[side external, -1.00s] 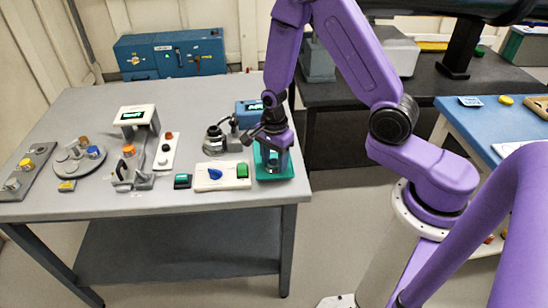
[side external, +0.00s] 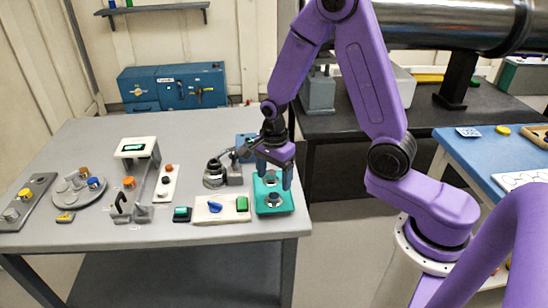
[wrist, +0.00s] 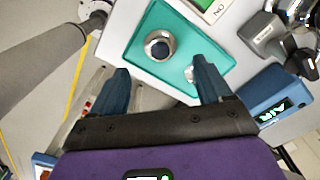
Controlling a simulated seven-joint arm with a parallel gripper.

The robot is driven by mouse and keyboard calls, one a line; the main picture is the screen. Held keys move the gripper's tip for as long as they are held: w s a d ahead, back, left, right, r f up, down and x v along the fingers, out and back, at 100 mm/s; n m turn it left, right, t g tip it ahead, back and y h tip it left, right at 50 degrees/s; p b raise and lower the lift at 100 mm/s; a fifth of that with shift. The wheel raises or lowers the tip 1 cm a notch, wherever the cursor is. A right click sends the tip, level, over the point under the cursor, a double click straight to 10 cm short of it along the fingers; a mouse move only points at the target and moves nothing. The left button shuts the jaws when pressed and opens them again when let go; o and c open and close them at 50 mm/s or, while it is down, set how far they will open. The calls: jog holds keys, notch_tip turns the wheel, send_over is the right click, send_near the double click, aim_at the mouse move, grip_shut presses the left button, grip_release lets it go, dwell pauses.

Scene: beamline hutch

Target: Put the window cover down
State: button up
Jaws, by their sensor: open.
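A teal tray (side external: 288,203) lies at the right front of the grey table. A round silver piece with a dark centre (side external: 274,201), which looks like the window cover, rests on it. The wrist view shows this round piece (wrist: 159,46) on the tray (wrist: 150,20), apart from my fingers. A second small silver piece (wrist: 190,74) is on the tray beside my right-hand finger, partly hidden by it. My gripper (side external: 273,182) is open over the tray, pointing down; in the wrist view its fingers (wrist: 161,72) are spread with nothing held between them.
Left of the tray is a white panel (side external: 222,214) with a blue knob and green button. A dark round fixture (side external: 215,173) and a blue display box (side external: 245,143) stand close behind. A grey stand with a screen (side external: 137,150) is farther left. The table's right edge is close.

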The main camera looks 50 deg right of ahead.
aim_at(274, 196)
jog(key=s+a+r+n, duration=0.3)
jog(key=s+r+n, duration=0.1)
jog(key=r+n, duration=0.4)
jog(key=s+r+n, duration=0.2)
jog(key=s+n, duration=0.8)
jog(key=n, duration=0.1)
jog(key=s+r+n, duration=0.3)
jog(key=s+n, duration=0.6)
jog(key=n, duration=0.2)
jog(key=shift+s+a+n, duration=0.3)
jog(key=shift+s+a, duration=0.05)
jog(key=shift+s, duration=0.05)
